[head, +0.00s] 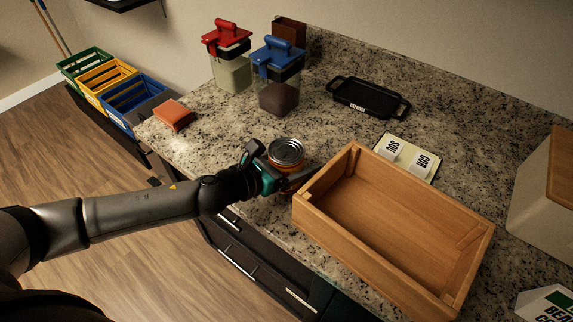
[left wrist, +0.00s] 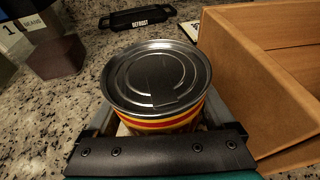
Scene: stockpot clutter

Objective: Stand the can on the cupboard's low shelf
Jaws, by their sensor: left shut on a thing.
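The can (head: 286,152) has a silver lid and an orange-red and yellow label. It is upright at the counter's front part, just left of the wooden box. My left gripper (head: 283,175) is around the can from the front left and shut on it. In the left wrist view the can (left wrist: 157,80) sits between the two fingers, its lid facing up. I cannot tell whether its base touches the counter. The low shelf of a cupboard cannot be made out. My right gripper is not in view.
An open, empty wooden box (head: 355,233) stands close right of the can. Behind are a black tray (head: 368,98), a card with white labels (head: 408,158), and red-lidded (head: 229,70) and blue-lidded (head: 278,75) containers. An orange sponge-like block (head: 173,115) lies left. Dark drawers (head: 245,255) are below.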

